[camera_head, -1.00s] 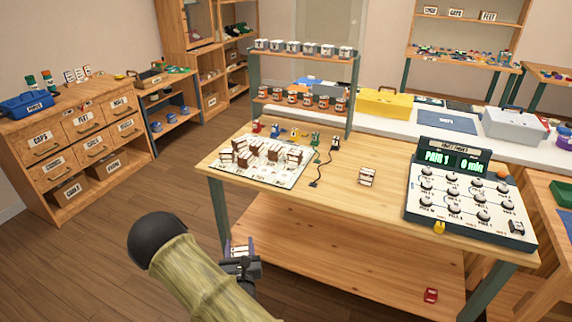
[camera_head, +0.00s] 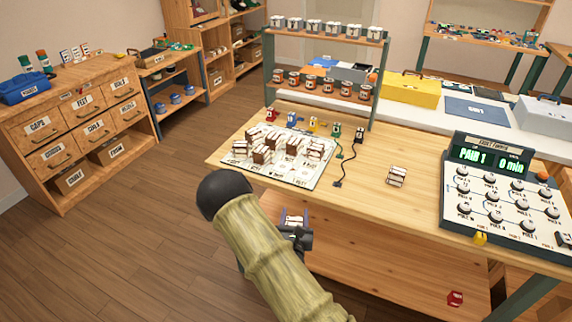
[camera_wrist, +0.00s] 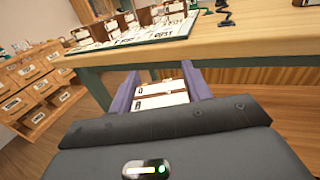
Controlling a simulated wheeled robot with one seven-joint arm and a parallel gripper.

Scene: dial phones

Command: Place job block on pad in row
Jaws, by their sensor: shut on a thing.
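My gripper (camera_head: 291,222) is in front of the table's front edge, below the tabletop level in the head view. In the wrist view my gripper (camera_wrist: 161,88) is shut on a white-labelled job block (camera_wrist: 162,95) between its purple fingers. The board with pads (camera_head: 305,178) lies on the tabletop at the left, with several brown-and-white blocks (camera_head: 262,155) standing on it in rows. Its front part shows bare, printed pads. The board also shows in the wrist view (camera_wrist: 150,40), beyond the table edge. One more block (camera_head: 396,176) stands alone on the table, right of the board.
A control panel with dials (camera_head: 500,200) and a lit display stands at the table's right. A two-tier rack (camera_head: 320,60) of cans rises behind the board. Small coloured pieces and a black cable (camera_head: 340,170) lie beside the board. The table edge (camera_head: 340,211) is near my gripper.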

